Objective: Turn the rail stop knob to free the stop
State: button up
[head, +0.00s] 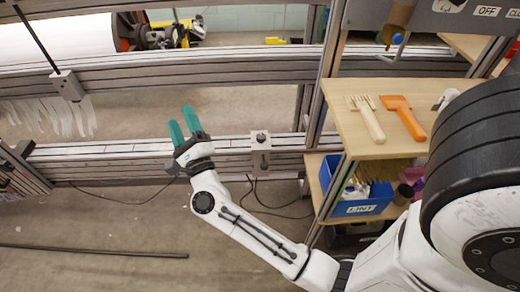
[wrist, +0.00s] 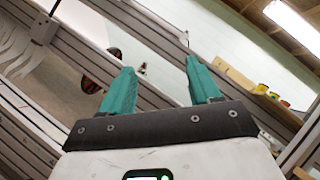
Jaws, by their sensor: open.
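The rail stop (head: 260,157) is a pale block on the lower rail in the head view, just right of its middle part. A small dark knob (head: 261,138) sits on its top. My gripper (head: 183,122) has teal fingers spread apart with nothing between them. It is over the same rail, to the left of the stop and clear of it, with the fingers pointing up in the picture. The gripper also shows in the wrist view (wrist: 160,70), open and empty. I cannot make out the stop or knob in the wrist view.
An upper rail (head: 200,73) carries another block (head: 68,85) with a rod, above white threads (head: 50,117). A blue bin (head: 370,206) stands below. Cables lie on the floor.

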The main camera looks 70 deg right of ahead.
jog(key=s+d+f+m+g+h+b, duration=0.4)
jog(key=d+f+m+g+h, duration=0.15)
jog(key=f+m+g, duration=0.45)
jog(key=m+g+y+b, duration=0.4)
jog(key=m+g, duration=0.6)
jog(key=m, duration=0.2)
send_near(259, 140)
jog(key=d, duration=0.4)
jog(key=s+d+b, duration=0.1)
jog(key=d, duration=0.2)
jog(key=d+b, duration=0.1)
jog(key=d, duration=0.3)
jog(key=shift+s+d+f, duration=0.1)
jog(key=shift+s+f, duration=0.2)
jog(key=shift+s, duration=0.1)
jog(key=shift+c, duration=0.2)
jog(key=c, duration=0.9)
